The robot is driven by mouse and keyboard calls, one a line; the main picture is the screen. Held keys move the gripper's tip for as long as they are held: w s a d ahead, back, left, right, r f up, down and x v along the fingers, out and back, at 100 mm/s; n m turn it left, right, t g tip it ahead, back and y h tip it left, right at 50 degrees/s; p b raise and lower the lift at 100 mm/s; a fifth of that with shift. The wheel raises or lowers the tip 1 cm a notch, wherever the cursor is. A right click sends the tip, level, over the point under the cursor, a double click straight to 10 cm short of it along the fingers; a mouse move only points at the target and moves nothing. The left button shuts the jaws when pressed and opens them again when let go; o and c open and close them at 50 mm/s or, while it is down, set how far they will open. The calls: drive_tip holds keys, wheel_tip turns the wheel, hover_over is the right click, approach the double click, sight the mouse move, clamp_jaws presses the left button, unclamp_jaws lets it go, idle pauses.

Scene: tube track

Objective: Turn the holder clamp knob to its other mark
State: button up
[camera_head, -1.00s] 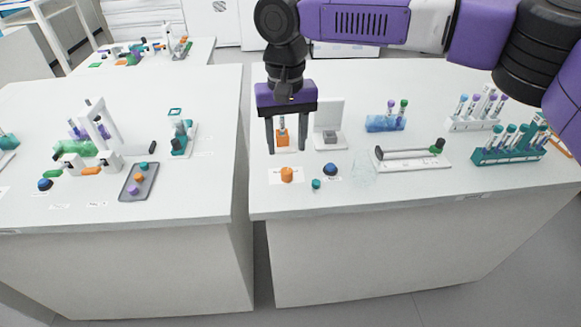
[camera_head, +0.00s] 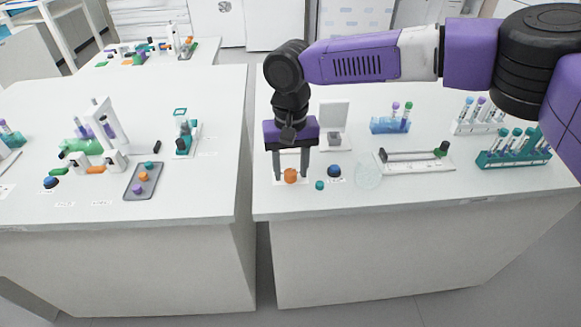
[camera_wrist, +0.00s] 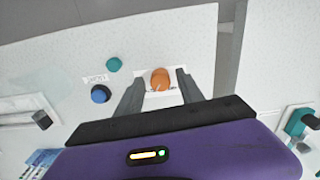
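An orange knob (camera_head: 291,176) sits on a small white plate (camera_wrist: 157,97) near the front edge of the right table. It also shows in the wrist view (camera_wrist: 160,78), between and slightly beyond the fingertips. My gripper (camera_head: 291,179) points down with one finger on each side of the knob. The fingers are apart, with gaps to the knob in the wrist view, so it is open and empty. The knob's pointer and marks are too small to tell.
A teal knob (camera_head: 320,185) and a dark blue knob (camera_head: 334,171) stand just right of my gripper. A clear dish (camera_head: 368,176) and a white bar fixture (camera_head: 415,161) lie further right. The table's front edge and the gap between tables are close.

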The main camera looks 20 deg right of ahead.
clamp_jaws()
drive_tip(key=shift+r+p, duration=0.1)
drive_tip(key=shift+p, duration=0.3)
drive_tip(key=shift+r+n+p, duration=0.1)
drive_tip(key=shift+n+p, duration=1)
drive_tip(key=n+p, duration=0.5)
drive_tip(key=n, duration=0.3)
drive_tip(key=shift+w+d+n+p, duration=0.1)
drive_tip(key=shift+n+p, duration=0.45)
drive_tip(key=shift+n, duration=1.25)
